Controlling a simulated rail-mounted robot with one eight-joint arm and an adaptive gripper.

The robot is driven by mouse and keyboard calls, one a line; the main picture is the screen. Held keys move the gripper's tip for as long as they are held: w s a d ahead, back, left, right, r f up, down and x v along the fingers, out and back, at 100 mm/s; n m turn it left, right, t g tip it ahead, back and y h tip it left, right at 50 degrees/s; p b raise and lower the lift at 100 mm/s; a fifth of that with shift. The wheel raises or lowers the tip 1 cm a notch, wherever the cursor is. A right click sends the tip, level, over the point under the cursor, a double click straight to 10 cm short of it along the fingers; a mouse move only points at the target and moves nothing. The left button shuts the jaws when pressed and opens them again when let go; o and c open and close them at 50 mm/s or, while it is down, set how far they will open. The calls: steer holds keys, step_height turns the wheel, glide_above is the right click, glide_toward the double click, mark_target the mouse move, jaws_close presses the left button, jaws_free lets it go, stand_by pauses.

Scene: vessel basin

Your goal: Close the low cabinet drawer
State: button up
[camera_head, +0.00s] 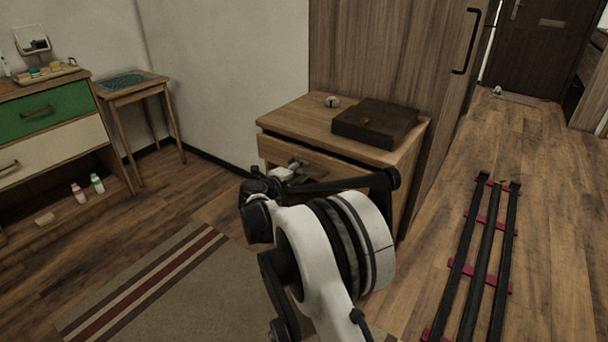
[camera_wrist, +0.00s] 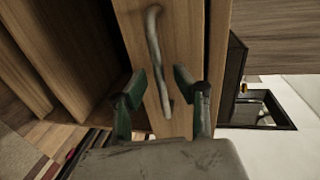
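The low wooden cabinet (camera_head: 290,110) stands against the wall in the middle of the head view. A dark gap shows under its top, and the drawer front is largely hidden behind my arm. In the wrist view the wooden drawer front (camera_wrist: 182,40) runs up the picture with a curved grey bar handle (camera_wrist: 154,35) on it. My gripper (camera_wrist: 160,82) is open, with one dark green finger on each side of the handle's lower part. I cannot tell whether either fingertip touches the handle or the drawer front.
A dark flat box (camera_head: 375,123) and a small round object (camera_head: 332,101) sit on the cabinet top. A tall wooden wardrobe (camera_head: 395,55) stands behind. A striped rug (camera_head: 150,290) lies in front, left. A green-drawered dresser (camera_head: 50,112) and small side table (camera_head: 138,82) stand left. Dark floor rails (camera_head: 480,255) run at right.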

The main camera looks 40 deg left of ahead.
steer(key=shift+w+f, duration=0.1)
steer(key=shift+w, duration=0.45)
jaws_close()
